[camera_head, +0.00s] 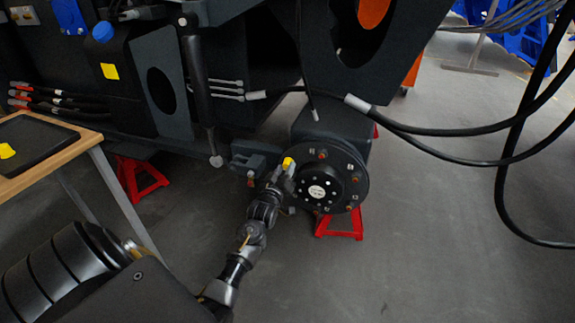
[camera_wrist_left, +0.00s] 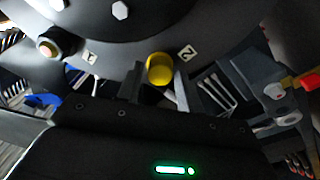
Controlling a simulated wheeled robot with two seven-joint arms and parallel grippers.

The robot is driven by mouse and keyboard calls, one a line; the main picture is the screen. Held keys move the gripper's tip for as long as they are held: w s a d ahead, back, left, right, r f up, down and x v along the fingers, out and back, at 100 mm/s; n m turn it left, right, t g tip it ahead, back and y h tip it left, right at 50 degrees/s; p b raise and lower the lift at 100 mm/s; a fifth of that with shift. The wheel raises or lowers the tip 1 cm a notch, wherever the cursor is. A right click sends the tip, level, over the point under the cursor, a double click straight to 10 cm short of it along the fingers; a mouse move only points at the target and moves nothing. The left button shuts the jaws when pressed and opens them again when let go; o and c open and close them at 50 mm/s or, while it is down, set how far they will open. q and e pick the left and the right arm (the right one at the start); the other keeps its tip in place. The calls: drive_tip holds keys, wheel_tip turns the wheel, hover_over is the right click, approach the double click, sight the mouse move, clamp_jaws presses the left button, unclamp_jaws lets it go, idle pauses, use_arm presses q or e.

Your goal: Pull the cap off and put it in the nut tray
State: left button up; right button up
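The yellow cap (camera_head: 288,162) sits at the upper left rim of the dark wheel hub (camera_head: 341,191). My left gripper (camera_head: 283,172) is at the cap. In the left wrist view the cap (camera_wrist_left: 160,68) lies between the two fingertips (camera_wrist_left: 159,82), with a finger on each side; whether both touch it is unclear. The cap's far side is hidden. The black nut tray (camera_head: 42,136) lies on a wooden-topped table at the left, with a small yellow thing (camera_head: 6,151) at its left edge. My right gripper is not in view.
Several copper-coloured nuts (camera_head: 355,180) ring the hub. Red stands (camera_head: 341,223) are under the chassis. Black hoses (camera_head: 450,131) cross the right side. A dark cylinder (camera_head: 195,85) hangs between table and hub. The wooden table edge (camera_head: 60,160) is at the left. The grey floor (camera_head: 440,240) at right is clear.

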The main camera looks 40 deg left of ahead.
sight(286, 167)
use_arm(q)
drive_tip(key=c, duration=0.5)
drive_tip(key=shift+o, duration=0.2)
drive_tip(key=shift+s, duration=0.1)
drive_tip(key=shift+p+v, duration=1.15)
drive_tip(key=shift+v, duration=0.45)
drive_tip(key=shift+p+v, duration=0.45)
drive_tip(key=shift+v, duration=0.4)
drive_tip(key=shift+d, duration=0.15)
